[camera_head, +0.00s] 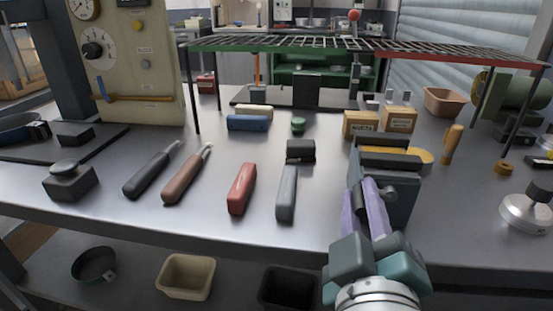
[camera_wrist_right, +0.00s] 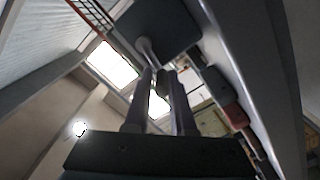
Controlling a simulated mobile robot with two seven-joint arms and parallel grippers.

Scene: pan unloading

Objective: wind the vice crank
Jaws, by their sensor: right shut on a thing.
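The vice (camera_head: 398,187) is a dark grey block with jaws on top, standing at the front edge of the metal bench, right of centre. My right gripper (camera_head: 366,190), with teal body and purple fingers, reaches up from below to the vice's front. Its fingers are shut on the crank, which they mostly hide in the head view. In the right wrist view the two fingers (camera_wrist_right: 164,80) close together, and a pale crank arm (camera_wrist_right: 146,48) runs from their tips to the dark vice body (camera_wrist_right: 160,25). The crank's exact angle is hard to tell. My left gripper is not in view.
Red (camera_head: 242,188) and grey (camera_head: 287,192) handled tools lie left of the vice. A wire rack (camera_head: 300,45) on thin legs spans the back. Wooden boxes (camera_head: 361,124) stand behind the vice, and a round metal piece (camera_head: 527,213) sits right. Bins (camera_head: 186,277) are below the bench.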

